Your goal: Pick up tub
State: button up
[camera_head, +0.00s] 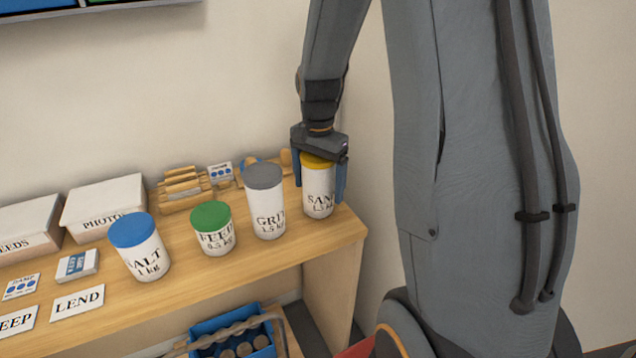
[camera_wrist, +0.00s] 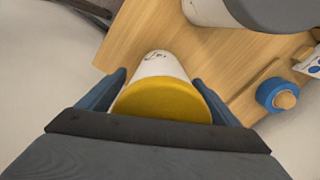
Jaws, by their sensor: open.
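Several white lidded tubs stand upright in a row on the wooden shelf top. The sand tub (camera_head: 318,196) has a yellow lid and stands at the right end. My gripper (camera_head: 326,180) is over it from above, with blue fingers on either side of it. In the wrist view the yellow-lidded tub (camera_wrist: 163,100) sits between my open fingers (camera_wrist: 163,95), and small gaps seem to show beside it. The grey-lidded grit tub (camera_head: 266,205), green-lidded feed tub (camera_head: 214,229) and blue-lidded salt tub (camera_head: 140,247) stand to the left.
The grit tub (camera_wrist: 225,12) is close beside my gripper. White boxes (camera_head: 104,207) and a wooden rack (camera_head: 184,190) stand along the wall. Labels such as the LEND card (camera_head: 78,302) lie at the front left. The shelf top (camera_head: 345,233) ends just right of the sand tub.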

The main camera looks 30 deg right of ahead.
jog(key=c, duration=2)
jog(key=shift+w+r, duration=0.1)
grip_shut()
jog(key=shift+r, duration=0.1)
